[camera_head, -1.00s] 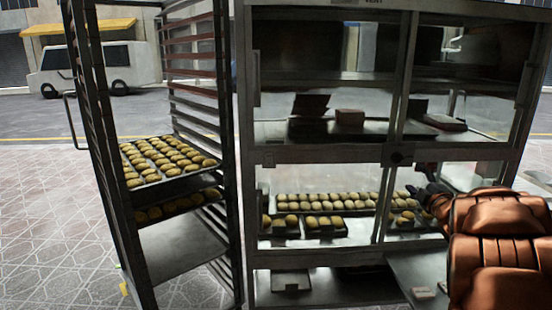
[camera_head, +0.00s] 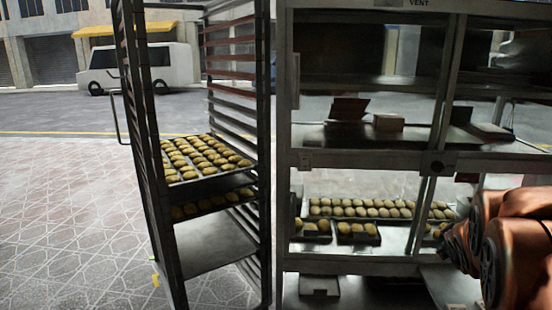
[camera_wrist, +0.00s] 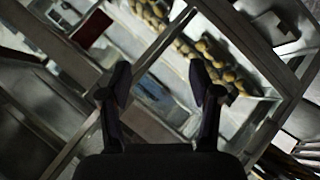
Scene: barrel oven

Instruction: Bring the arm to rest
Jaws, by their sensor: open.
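My gripper (camera_wrist: 160,85) shows in the wrist view with its two dark fingers apart and nothing between them. It is in front of a glass-fronted metal cabinet (camera_head: 365,160), whose frame and rows of buns (camera_wrist: 210,65) appear tilted in that view. In the head view my copper-coloured arm is at the lower right, in front of the cabinet's right side. The fingertips cannot be made out there.
A tall metal rack (camera_head: 265,120) stands left of the cabinet with a tray of buns (camera_head: 203,158) on it. Trays of buns (camera_head: 372,208) lie inside the cabinet. A white van (camera_head: 140,66) is in the street behind. Paved floor (camera_head: 70,230) at the left is clear.

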